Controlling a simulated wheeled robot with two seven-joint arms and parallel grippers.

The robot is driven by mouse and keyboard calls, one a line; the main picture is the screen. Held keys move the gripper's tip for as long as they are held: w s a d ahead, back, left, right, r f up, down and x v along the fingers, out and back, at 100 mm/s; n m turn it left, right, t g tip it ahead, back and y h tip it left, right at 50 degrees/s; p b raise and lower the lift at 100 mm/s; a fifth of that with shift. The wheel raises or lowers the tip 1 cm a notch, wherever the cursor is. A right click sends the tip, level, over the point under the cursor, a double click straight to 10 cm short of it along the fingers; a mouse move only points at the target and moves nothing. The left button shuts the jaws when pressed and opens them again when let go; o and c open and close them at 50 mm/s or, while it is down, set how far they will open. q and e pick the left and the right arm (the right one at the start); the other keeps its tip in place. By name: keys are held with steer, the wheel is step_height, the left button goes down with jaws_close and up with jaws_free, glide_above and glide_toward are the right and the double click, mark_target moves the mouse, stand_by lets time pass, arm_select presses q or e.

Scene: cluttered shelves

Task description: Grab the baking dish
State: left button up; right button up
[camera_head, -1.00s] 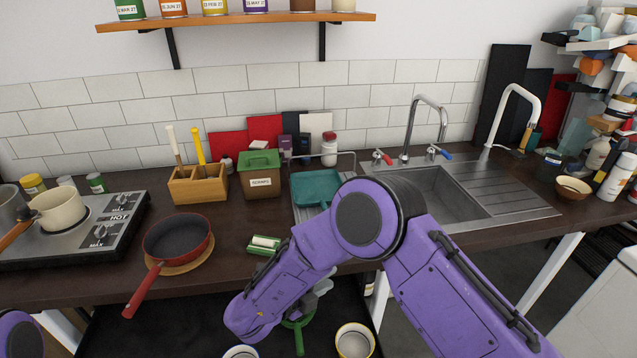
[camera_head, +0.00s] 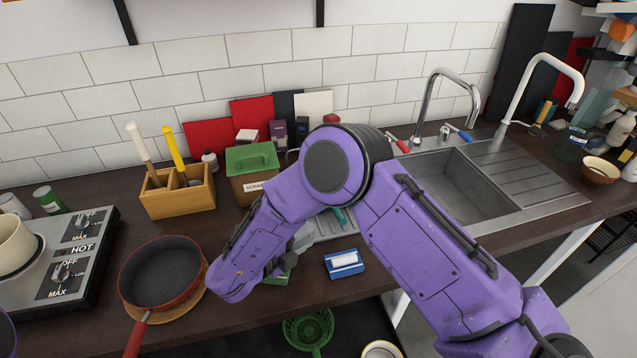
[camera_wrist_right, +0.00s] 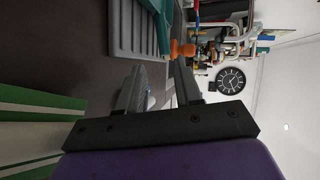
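The teal dish, which looks like the baking dish (camera_head: 340,217), is on the metal drainboard left of the sink. My right arm hides most of it in the head view. In the right wrist view a teal edge (camera_wrist_right: 160,22) shows at the top, beyond the fingertips. My right gripper (camera_head: 302,240) is in front of the dish, low over the counter edge; its fingers look apart and empty in the right wrist view (camera_wrist_right: 159,70). My left gripper is out of view.
A blue sponge-like block (camera_head: 344,264) lies on the counter just right of the right gripper. A green box (camera_head: 252,170), wooden utensil holder (camera_head: 178,196), red pan (camera_head: 162,275) and stove (camera_head: 75,255) stand left. The sink (camera_head: 450,190) is right; a green colander (camera_head: 308,328) is below.

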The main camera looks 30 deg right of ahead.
mark_target(338, 219)
steer(key=p+x, duration=0.1)
steer(key=x, duration=0.2)
steer(key=p+x, duration=0.2)
steer(key=x, duration=0.1)
steer(key=p+x, duration=0.1)
steer(key=x, duration=0.2)
steer(key=shift+s+d+r, duration=0.2)
steer(key=shift+d+r, duration=0.05)
steer(key=shift+d, duration=0.25)
steer(key=shift+w+d+f, duration=0.1)
steer(key=shift+d+f, duration=0.15)
steer(key=shift+d, duration=0.15)
steer(key=shift+a, duration=0.1)
jaws_close()
